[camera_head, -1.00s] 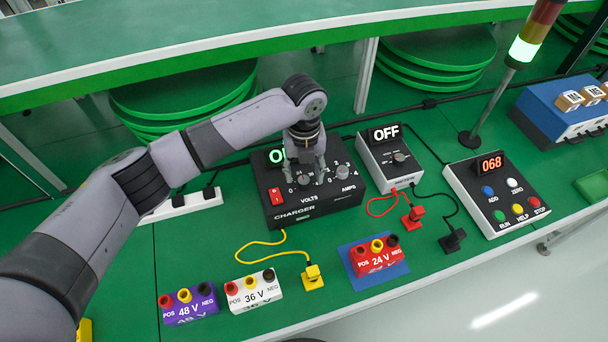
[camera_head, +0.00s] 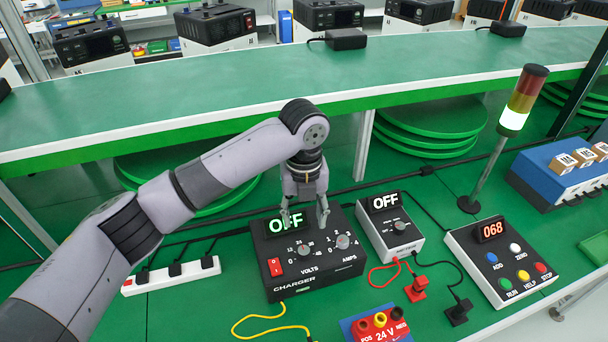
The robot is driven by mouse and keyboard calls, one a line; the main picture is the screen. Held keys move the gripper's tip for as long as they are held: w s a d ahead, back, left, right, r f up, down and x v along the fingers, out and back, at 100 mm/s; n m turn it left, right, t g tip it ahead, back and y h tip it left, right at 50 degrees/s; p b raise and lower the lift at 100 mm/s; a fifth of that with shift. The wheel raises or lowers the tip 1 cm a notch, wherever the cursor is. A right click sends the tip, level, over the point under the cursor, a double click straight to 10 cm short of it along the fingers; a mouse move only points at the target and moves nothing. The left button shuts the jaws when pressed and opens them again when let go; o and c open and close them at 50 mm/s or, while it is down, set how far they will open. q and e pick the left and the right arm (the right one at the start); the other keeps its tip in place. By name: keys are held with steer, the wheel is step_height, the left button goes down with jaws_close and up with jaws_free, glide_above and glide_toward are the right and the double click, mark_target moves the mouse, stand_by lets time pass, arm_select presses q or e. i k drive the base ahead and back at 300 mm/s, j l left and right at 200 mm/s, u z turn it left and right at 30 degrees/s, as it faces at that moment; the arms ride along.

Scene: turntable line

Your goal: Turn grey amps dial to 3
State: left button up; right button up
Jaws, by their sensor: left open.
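The black charger box (camera_head: 318,285) stands on the green bench in the middle of the head view. Its grey amps dial (camera_head: 343,242) is on the right of the top panel, above the word AMPS. The volts dial (camera_head: 304,250) is to its left. A red switch (camera_head: 275,267) is at the left of the panel. My left gripper (camera_head: 306,226) points down, open and empty, above the back of the charger, apart from both dials. My right gripper is not in view.
A smaller box (camera_head: 390,242) reading OFF stands right of the charger, with red and black plugs (camera_head: 416,289) in front. A control box (camera_head: 500,275) showing 068 and a signal tower (camera_head: 515,110) are at the right. A power strip (camera_head: 170,276) lies at the left.

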mark_target(343, 241)
steer(key=k, duration=1.5)
